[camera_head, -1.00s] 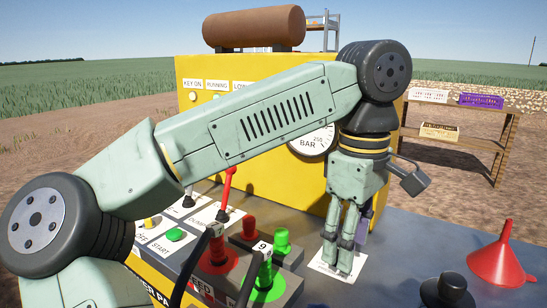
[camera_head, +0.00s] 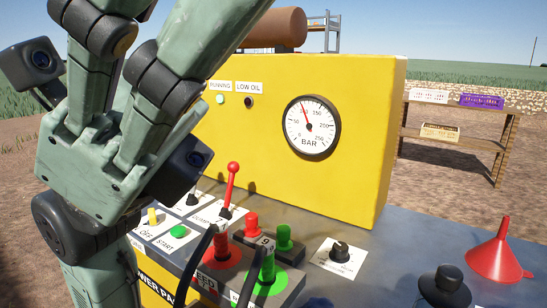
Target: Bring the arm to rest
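My gripper (camera_head: 110,140) is large and close to the camera at the left. Its green palm is in view, with the fingers running up and out of the top edge. The fingertips are cut off, so I cannot tell whether it is open or shut. It stands apart from the black knob (camera_head: 341,248) on its white card at the right of the console. No held object shows. My arm hides the left end of the yellow cabinet (camera_head: 365,130) and part of the control panel.
The console has a red-knobbed lever (camera_head: 232,170), red and green levers and a green START button (camera_head: 178,231). A gauge (camera_head: 312,128) is on the cabinet. A red funnel (camera_head: 498,258) and a black cap (camera_head: 446,288) stand at right. A wooden shelf (camera_head: 450,143) stands behind.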

